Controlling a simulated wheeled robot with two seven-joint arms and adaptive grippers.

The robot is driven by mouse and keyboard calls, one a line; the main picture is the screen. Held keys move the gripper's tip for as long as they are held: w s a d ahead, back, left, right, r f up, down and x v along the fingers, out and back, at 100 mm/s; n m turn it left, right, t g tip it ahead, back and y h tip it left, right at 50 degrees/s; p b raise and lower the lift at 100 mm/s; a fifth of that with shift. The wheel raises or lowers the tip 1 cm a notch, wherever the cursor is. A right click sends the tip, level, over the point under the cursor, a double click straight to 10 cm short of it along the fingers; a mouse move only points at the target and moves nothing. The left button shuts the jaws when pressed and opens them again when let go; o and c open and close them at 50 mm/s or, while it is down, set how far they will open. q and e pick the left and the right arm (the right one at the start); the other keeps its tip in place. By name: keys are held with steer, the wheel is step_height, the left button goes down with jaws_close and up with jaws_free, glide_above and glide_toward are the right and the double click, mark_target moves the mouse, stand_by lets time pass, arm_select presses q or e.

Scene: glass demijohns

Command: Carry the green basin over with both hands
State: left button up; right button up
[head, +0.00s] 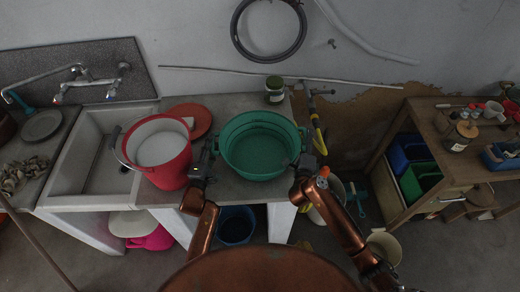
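The green basin (262,153) sits upright on the grey counter, in the middle of the head view. It is round, with a ribbed wall and a handle at each side. My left gripper (208,154) is at the basin's left side, by the left handle, between the basin and the red bucket. My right gripper (304,158) is at the basin's right side, by the right handle. Both grippers are small and dark here. I cannot tell whether their fingers are open or shut, or whether they touch the handles.
A red bucket (172,172) with a pale inside stands close left of the basin. A red lid (196,118) lies behind it. A jar (275,90) stands at the counter's back edge. A wooden table (418,122) stands at the right, across a gap, with crowded items.

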arm_select(q)
jaws_close()
arm_select(e)
jaws_close()
stand_by(0.4)
